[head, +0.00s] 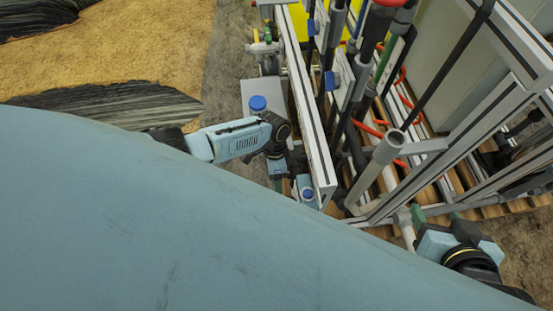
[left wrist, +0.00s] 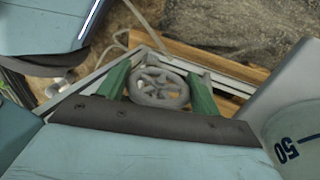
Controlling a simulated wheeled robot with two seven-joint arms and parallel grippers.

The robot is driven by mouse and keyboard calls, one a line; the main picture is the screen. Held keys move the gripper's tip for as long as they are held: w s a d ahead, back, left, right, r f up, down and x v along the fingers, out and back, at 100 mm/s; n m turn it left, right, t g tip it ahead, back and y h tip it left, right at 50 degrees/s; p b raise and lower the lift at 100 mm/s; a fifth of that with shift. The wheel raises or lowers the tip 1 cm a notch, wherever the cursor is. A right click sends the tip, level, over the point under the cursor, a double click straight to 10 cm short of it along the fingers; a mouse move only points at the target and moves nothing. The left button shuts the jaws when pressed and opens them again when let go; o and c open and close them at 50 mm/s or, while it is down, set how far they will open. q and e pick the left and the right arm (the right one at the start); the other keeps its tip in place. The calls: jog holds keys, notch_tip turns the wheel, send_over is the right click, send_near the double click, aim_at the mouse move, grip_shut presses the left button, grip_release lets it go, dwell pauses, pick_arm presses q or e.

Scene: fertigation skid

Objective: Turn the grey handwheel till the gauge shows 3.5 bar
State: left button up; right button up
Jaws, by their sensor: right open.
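The grey handwheel (left wrist: 158,88), a spoked ring, shows in the left wrist view. It lies between the two green fingers of my left gripper (left wrist: 158,72), which stand wide apart, one on each side of its rim. I cannot tell whether they press on it. In the head view my left arm reaches down beside the frame, and its fingers are hidden. My right gripper (head: 435,215) is at the lower right of the head view, open, with green fingers near a grey pipe. No gauge face can be made out in either view.
An aluminium frame (head: 312,110) with dark pipes and red-handled fittings fills the middle and right. A blue-capped container (head: 257,103) stands left of it. A pale container marked 50 (left wrist: 300,140) is close beside my left gripper.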

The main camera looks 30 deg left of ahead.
pick_arm(q)
jog(key=o, duration=0.4)
jog(key=shift+o, duration=0.2)
jog(key=shift+r, duration=0.1)
